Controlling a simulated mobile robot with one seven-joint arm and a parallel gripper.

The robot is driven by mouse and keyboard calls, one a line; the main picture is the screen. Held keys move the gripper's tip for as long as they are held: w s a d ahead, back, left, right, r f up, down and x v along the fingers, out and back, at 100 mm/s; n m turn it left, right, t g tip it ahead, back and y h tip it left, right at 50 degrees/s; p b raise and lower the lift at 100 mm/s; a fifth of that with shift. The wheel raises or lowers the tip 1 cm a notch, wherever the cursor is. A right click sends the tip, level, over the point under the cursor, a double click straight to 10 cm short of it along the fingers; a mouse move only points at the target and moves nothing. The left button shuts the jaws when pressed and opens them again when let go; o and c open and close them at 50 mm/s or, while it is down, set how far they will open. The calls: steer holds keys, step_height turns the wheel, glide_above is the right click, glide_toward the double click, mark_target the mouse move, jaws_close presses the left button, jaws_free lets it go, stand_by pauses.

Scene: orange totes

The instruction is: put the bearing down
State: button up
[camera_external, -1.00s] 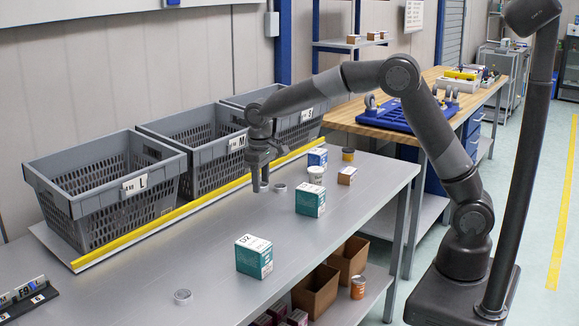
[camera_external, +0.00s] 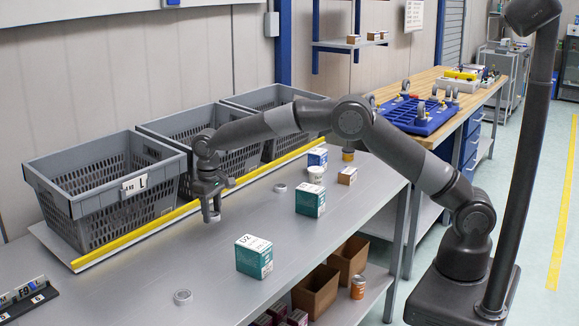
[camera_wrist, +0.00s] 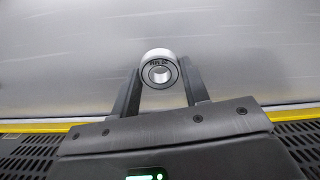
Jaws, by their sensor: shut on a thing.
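The bearing (camera_wrist: 160,57), a small silver ring with a dark marked face and a hole, is between the two fingertips of my gripper (camera_wrist: 161,76) in the wrist view. In the external view my gripper (camera_external: 211,213) points down over the grey bench, in front of the middle grey crate. It is shut on the bearing, which is mostly hidden by the fingers there. I cannot tell whether the bearing touches the bench top.
The grey bench (camera_external: 130,270) is clear around my gripper. Teal-white boxes (camera_external: 254,257) (camera_external: 310,198) stand to the right. A yellow strip (camera_external: 130,237) runs before grey crates (camera_external: 105,205).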

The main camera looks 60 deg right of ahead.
mark_target(210, 236)
steer(key=shift+w+a+f, duration=0.1)
steer(key=shift+a+f, duration=0.35)
steer(key=shift+a, duration=0.25)
steer(key=shift+f, duration=1.95)
steer(key=shift+f, duration=0.1)
steer(key=o, duration=1)
step_height(210, 236, up, 12)
steer(key=shift+r, duration=0.15)
